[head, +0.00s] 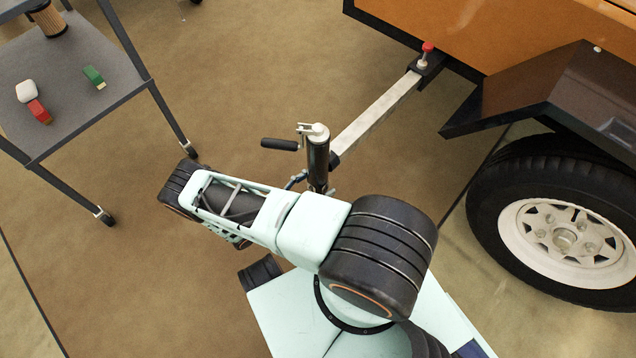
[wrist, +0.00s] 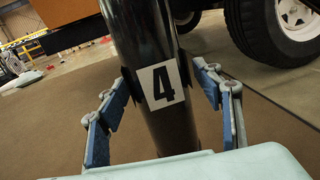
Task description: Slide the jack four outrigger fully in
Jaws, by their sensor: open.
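The jack is a black upright tube (head: 318,165) with a grey top and a black crank handle (head: 280,144). It stands at the outer end of a pale outrigger beam (head: 378,116). The beam sticks well out of a black socket under the orange trailer body. A red knob (head: 427,47) sits on that socket. In the wrist view the jack tube (wrist: 143,35) carries a white label with a black 4. My gripper (wrist: 163,90) is open, with one blue-padded finger on each side of the tube. I cannot tell whether either finger touches it. My arm hides the lower jack in the head view.
The orange trailer (head: 530,35) fills the upper right. Its dark fender (head: 560,90) and wheel (head: 560,235) stand right of the beam. A grey cart (head: 75,75) with small coloured items is at upper left. Brown floor between cart and jack is clear.

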